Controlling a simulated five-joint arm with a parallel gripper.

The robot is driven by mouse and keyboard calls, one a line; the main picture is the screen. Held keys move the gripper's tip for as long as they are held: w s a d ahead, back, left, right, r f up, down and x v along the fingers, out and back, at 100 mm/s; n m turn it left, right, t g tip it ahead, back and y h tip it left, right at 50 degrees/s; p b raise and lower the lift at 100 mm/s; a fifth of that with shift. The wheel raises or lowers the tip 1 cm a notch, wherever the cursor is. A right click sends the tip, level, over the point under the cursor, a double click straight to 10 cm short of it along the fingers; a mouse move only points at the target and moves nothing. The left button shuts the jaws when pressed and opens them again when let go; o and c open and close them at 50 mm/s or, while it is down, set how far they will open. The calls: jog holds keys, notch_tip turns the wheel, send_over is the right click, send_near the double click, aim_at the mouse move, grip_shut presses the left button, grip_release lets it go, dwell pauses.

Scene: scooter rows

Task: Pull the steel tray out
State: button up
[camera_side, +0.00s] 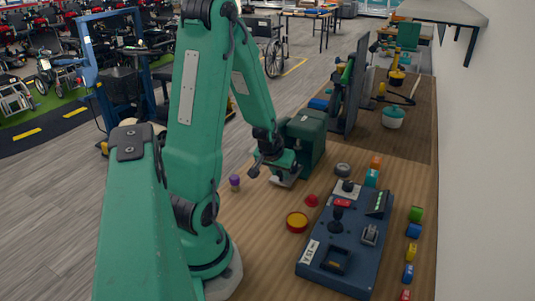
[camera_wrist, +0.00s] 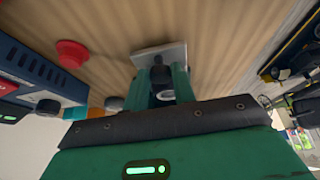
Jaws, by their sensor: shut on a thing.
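The steel tray (camera_side: 284,181) shows as a flat grey plate low over the wooden table in the side view. It also shows as a pale plate (camera_wrist: 176,53) at upper middle in the wrist view. My gripper (camera_side: 270,167) points down at it and is shut on it. In the wrist view my gripper (camera_wrist: 162,78) has two teal fingers beside a dark part at the plate's edge. The exact grip is hidden between them. A dark green housing (camera_side: 308,133) stands right behind the tray. How much of the tray is inside it cannot be told.
A blue control panel (camera_side: 313,262) with a joystick lies on the right. A red dome (camera_side: 311,200), a yellow-topped red button (camera_side: 297,222) and a grey knob (camera_side: 343,169) stand between. A purple knob (camera_side: 235,182) stands left. Bare wood lies in front of the tray.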

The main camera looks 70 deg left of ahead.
jog(key=shift+s+d, duration=0.85)
jog(key=shift+d, duration=0.1)
jog(key=o, duration=1.4)
jog(key=shift+c, duration=0.2)
jog(key=shift+r, duration=0.1)
jog(key=shift+r, duration=2.9)
